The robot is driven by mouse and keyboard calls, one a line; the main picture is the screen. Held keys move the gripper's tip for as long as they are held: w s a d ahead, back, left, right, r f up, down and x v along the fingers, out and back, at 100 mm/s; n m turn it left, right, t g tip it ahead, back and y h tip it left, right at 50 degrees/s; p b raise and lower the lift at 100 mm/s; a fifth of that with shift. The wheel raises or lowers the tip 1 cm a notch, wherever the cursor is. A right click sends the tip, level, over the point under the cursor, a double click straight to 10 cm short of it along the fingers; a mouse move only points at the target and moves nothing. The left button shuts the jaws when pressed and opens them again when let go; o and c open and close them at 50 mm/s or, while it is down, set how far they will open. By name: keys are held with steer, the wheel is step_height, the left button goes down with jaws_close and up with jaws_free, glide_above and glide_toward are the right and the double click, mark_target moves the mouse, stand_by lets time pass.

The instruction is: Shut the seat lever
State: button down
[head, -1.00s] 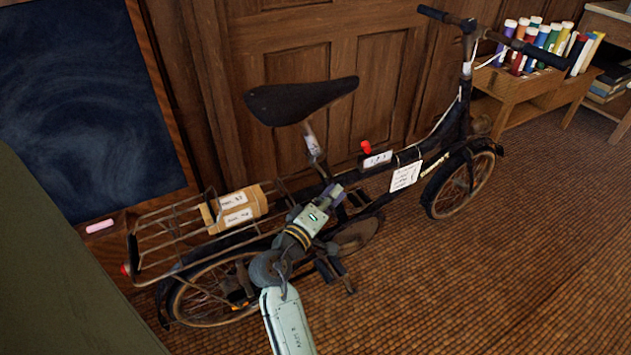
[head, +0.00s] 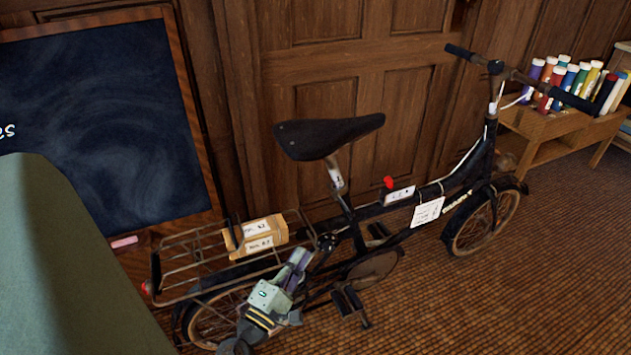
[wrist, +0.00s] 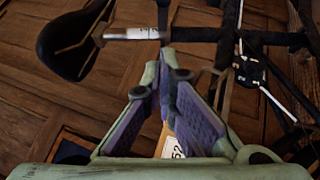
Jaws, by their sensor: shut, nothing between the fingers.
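The bicycle's black saddle (head: 328,137) sits on a silver seat post (head: 336,178) with a pale label. The saddle (wrist: 75,42) and labelled post (wrist: 130,33) also show in the wrist view. A small dark upright part (wrist: 163,14) crosses the lower end of the post there; it may be the seat lever, but I cannot tell its position. My gripper (head: 301,259), with purple finger pads, is low beside the rear rack, left of the seat tube. It is shut and empty, apart from the post in the wrist view (wrist: 167,80).
The rear rack (head: 185,262) carries a labelled cardboard parcel (head: 256,236). A red knob (head: 389,182) stands by a label on the frame. A blackboard (head: 95,110) and wooden door are behind. Open floor (head: 500,300) lies at the right front.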

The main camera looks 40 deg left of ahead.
steer(key=p, duration=0.3)
glide_toward(344, 206)
steer(key=a, duration=0.2)
steer(key=w+a, duration=0.1)
steer(key=shift+w+a, duration=0.15)
steer(key=shift+a, duration=0.2)
steer(key=w, duration=0.1)
steer(key=w+d, duration=0.1)
steer(key=w+d+r+p, duration=0.1)
steer(key=shift+w, duration=0.35)
steer(key=shift+d, duration=0.15)
steer(key=shift+w+d+r+n+g+y, duration=0.15)
steer(key=shift+n+g+y, duration=0.2)
steer(key=shift+y, duration=0.25)
